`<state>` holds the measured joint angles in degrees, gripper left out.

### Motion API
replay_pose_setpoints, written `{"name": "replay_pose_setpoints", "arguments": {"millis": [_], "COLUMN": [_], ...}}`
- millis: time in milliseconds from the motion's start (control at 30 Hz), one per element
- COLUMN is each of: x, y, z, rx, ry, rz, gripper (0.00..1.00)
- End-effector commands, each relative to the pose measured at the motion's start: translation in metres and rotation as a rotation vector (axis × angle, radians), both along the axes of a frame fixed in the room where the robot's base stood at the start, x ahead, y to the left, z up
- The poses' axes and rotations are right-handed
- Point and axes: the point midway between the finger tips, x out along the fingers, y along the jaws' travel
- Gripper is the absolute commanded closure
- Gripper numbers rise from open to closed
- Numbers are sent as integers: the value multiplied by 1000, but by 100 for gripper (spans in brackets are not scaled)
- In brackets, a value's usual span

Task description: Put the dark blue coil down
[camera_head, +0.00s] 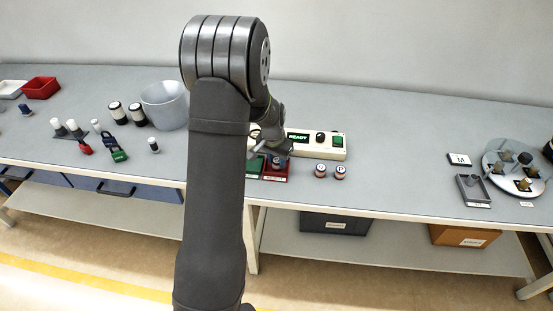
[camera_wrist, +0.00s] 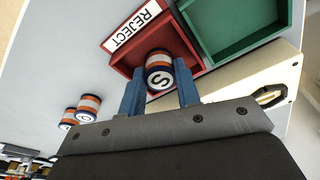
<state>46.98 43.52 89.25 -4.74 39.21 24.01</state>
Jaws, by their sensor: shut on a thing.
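The coil (camera_wrist: 158,60) is a short cylinder with orange, white and dark blue bands and a white end marked "S". My gripper (camera_wrist: 160,88) is shut on it, one blue finger on each side. In the wrist view the coil overlaps the red tray (camera_wrist: 185,49) labelled "REJECT". I cannot tell whether it touches the tray floor. In the head view the red tray (camera_head: 268,179) lies under my gripper, which is partly hidden by my arm.
A green tray (camera_wrist: 240,50) adjoins the red one; a white control box (camera_head: 310,151) reading "READY" stands behind. Two similar banded coils (camera_head: 320,169) (camera_head: 340,171) stand just right of the red tray. The table farther right is clear up to a small grey fixture (camera_head: 473,203).

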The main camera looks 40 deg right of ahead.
Motion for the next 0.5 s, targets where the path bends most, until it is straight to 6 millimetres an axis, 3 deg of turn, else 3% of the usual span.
{"name": "replay_pose_setpoints", "arguments": {"millis": [67, 367, 500], "x": [0, 0, 0], "y": [0, 0, 1], "z": [-1, 0, 12], "rx": [0, 0, -1], "ry": [0, 0, 0], "rz": [0, 0, 0], "gripper": [61, 61, 61]}}
